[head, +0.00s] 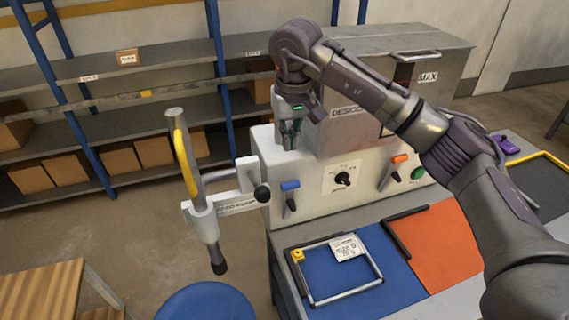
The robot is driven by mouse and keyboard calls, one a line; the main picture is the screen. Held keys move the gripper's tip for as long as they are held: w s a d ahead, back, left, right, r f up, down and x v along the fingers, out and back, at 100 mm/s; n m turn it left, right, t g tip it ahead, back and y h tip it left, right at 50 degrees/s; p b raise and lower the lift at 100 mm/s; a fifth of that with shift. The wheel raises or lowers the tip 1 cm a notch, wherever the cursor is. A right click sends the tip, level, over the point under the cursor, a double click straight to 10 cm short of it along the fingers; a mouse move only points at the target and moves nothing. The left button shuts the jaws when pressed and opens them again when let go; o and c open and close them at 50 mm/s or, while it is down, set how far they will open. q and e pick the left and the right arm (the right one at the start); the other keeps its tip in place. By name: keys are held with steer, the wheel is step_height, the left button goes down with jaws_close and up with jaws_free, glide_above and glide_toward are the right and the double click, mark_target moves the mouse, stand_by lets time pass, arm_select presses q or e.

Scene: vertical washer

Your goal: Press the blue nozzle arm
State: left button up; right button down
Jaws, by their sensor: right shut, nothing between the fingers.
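A small lever with a blue top (290,186) sits on the lower left of the white machine's front (320,195). It is the only blue-topped control on that front. A grey upright nozzle-like tube (205,225) with a yellow handle (185,160) stands out from the machine's left side on a bracket. My right gripper (290,140) is shut and empty, pointing down by the machine's upper left, above and apart from the blue-topped lever. Whether its tips touch the machine's top, I cannot tell. My left gripper is not in view.
The front also bears a black dial (342,178), an orange-topped lever (397,162) and a green button (417,173). A frame with a label (335,270) lies on the blue mat (395,283), beside an orange mat (440,245). A blue round stool (205,302) stands at front left.

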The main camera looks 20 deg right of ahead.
mark_target(288, 171)
steer(key=f+p, duration=0.3)
steer(key=f, duration=0.5)
steer(key=shift+w+f, duration=0.15)
steer(key=shift+w, duration=0.05)
steer(key=shift+w+f+p, duration=0.15)
steer(key=shift+f+p, duration=0.25)
steer(key=shift+f, duration=0.35)
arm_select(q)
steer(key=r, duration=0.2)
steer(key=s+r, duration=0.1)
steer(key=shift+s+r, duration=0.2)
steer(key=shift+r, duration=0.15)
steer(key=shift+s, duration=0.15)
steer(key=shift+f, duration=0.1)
